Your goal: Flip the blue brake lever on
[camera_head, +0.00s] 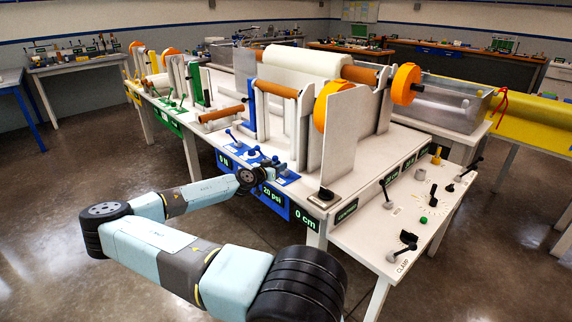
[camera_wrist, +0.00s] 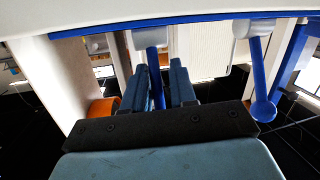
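My gripper (camera_wrist: 168,68) is open, its two blue-grey fingers pointing up in the wrist view. A blue lever (camera_wrist: 153,70) hangs from a pale mount and reaches down between the fingers; I cannot tell if it touches either one. A second blue lever (camera_wrist: 258,75) with a round knob is to the right, clear of the fingers. In the head view my gripper (camera_head: 262,172) is at the blue control panel (camera_head: 276,204) on the table's front edge. I cannot read which is the brake lever.
The panel's displays read "0 N", "20 psi" and "0 cm". A white upright plate (camera_head: 338,140) and orange rollers (camera_head: 278,89) stand behind the levers. A side table (camera_head: 405,225) with black handles is to the right. Open floor (camera_head: 90,180) lies to the left.

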